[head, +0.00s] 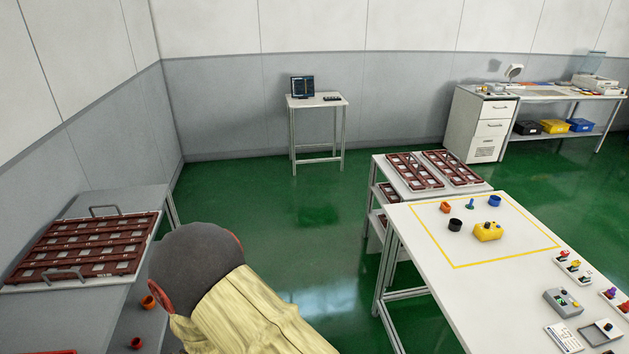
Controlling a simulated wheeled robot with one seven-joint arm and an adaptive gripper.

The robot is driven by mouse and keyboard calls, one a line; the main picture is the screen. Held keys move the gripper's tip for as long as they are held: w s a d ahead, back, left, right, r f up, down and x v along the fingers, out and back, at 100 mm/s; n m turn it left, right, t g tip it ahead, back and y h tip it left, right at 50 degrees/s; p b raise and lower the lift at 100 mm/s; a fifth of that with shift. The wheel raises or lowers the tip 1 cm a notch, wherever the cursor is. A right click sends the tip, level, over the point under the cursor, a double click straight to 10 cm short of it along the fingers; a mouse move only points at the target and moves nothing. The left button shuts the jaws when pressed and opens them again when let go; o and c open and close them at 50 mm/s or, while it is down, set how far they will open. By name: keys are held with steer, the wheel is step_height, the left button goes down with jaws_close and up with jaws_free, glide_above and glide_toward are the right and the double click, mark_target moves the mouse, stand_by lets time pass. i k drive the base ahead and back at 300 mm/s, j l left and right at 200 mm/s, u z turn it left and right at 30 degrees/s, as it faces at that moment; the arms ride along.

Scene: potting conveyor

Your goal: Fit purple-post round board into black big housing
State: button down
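A black round housing (455,225) stands on the white table, inside the yellow outline, left of a yellow block-like housing (488,232). Whether it is the big one is hard to tell at this size. A small part with a purple post (612,293) sits in a white tray at the table's right edge; another purple-red part beside it is cut off by the frame. My arm, with a grey rounded joint and a pale yellow cover, fills the lower left. My gripper does not show.
Orange (445,207) and blue (494,201) housings and a small blue-green part (470,204) share the outlined area.

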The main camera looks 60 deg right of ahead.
mark_target(454, 227)
steer(key=z, duration=0.45)
steer(key=l+z, duration=0.1)
steer(key=z, duration=0.4)
steer(key=i+z, duration=0.1)
steer(key=z, duration=0.35)
steer(key=l+z, duration=0.1)
steer(key=z, duration=0.4)
steer(key=i+l+z, duration=0.1)
steer(key=i, duration=0.35)
steer(key=i+l+z, duration=0.15)
steer(key=i, duration=0.3)
steer(key=l, duration=0.1)
